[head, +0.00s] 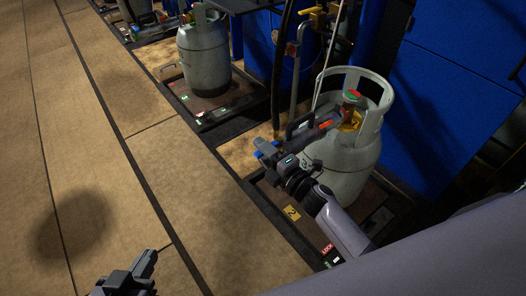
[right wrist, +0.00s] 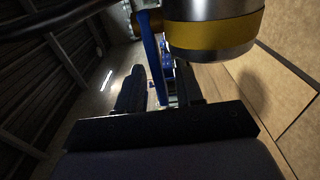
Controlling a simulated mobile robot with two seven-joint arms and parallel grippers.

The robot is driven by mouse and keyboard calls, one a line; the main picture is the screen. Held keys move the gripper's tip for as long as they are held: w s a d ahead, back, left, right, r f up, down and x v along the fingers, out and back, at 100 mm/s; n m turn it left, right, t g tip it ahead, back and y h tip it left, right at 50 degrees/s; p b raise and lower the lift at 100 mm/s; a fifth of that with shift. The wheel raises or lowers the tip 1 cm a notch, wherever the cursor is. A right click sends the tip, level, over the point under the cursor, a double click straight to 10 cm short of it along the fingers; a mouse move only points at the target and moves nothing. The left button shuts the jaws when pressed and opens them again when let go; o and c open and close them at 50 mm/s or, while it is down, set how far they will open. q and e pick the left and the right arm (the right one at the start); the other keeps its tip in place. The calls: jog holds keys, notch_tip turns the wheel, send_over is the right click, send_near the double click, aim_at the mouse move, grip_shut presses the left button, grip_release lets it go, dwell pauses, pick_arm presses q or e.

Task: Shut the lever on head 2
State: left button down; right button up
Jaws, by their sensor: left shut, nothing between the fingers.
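Head 2 (head: 322,128), a dark filling head with a red-orange part and a yellow "2" tag (head: 350,121), sits at the valve of the grey gas cylinder (head: 348,165). My right gripper (head: 272,151) is beside its near end. In the right wrist view a blue lever (right wrist: 150,45) hangs beside a large round body with a yellow band (right wrist: 212,38). The lever's lower part shows between my right fingers, which stand apart; contact cannot be told. My left gripper (head: 140,272) is shut and empty at the bottom edge, far from the head.
The cylinder stands on a dark scale with a yellow "2" label (head: 291,213) and a red LOCK label (head: 327,249). Another cylinder (head: 203,55) stands on a scale further back. Hoses and blue cabinets (head: 455,45) are behind. The brown floor (head: 70,150) at left is clear.

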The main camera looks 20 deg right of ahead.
grip_shut()
